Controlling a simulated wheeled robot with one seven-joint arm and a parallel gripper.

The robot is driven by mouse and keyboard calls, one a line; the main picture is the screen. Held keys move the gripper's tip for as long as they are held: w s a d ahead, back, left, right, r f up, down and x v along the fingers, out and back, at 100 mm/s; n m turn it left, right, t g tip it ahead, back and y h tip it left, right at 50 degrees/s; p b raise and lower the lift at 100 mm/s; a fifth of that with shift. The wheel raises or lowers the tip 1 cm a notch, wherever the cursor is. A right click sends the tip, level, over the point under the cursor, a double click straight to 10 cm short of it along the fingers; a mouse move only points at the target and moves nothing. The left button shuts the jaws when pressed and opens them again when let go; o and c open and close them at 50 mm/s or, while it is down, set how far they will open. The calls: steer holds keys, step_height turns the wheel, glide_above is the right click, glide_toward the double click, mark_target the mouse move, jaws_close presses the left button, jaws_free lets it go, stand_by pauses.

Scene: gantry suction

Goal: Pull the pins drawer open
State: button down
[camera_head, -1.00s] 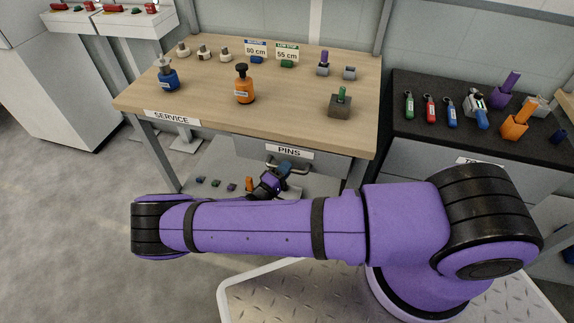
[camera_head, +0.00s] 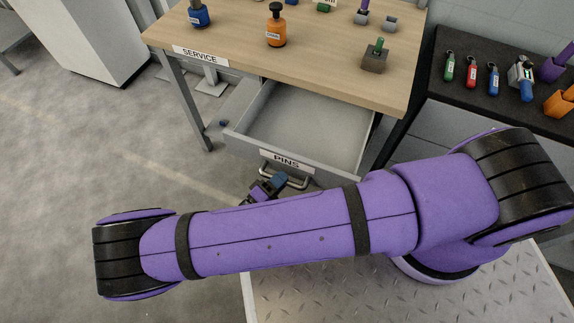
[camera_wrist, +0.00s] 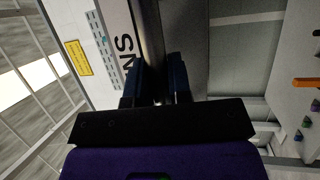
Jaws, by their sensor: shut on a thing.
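The pins drawer (camera_head: 340,150) stands open under the wooden bench, drawn well out toward me. Its visible interior looks empty. Its front carries a white PINS label (camera_head: 287,161), with a metal bar handle (camera_head: 297,184) below it. My gripper (camera_head: 279,180) is at the left part of the handle and shut on it. In the wrist view the dark blue fingers (camera_wrist: 161,80) stand on both sides of the handle bar (camera_wrist: 151,40), beside the partly visible label. My arm hides some of the area below the drawer.
The bench (camera_head: 330,62) holds a blue bottle (camera_head: 200,15), an orange bottle (camera_head: 276,28) and a grey block with a green pin (camera_head: 375,57). A dark-topped table with tools (camera_head: 480,110) stands at the right. The floor at the left is clear.

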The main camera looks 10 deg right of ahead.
steer(key=shift+s+a, duration=0.3)
steer(key=shift+s, duration=0.1)
steer(key=c, duration=1.1)
jaws_free()
steer(key=shift+o, duration=0.2)
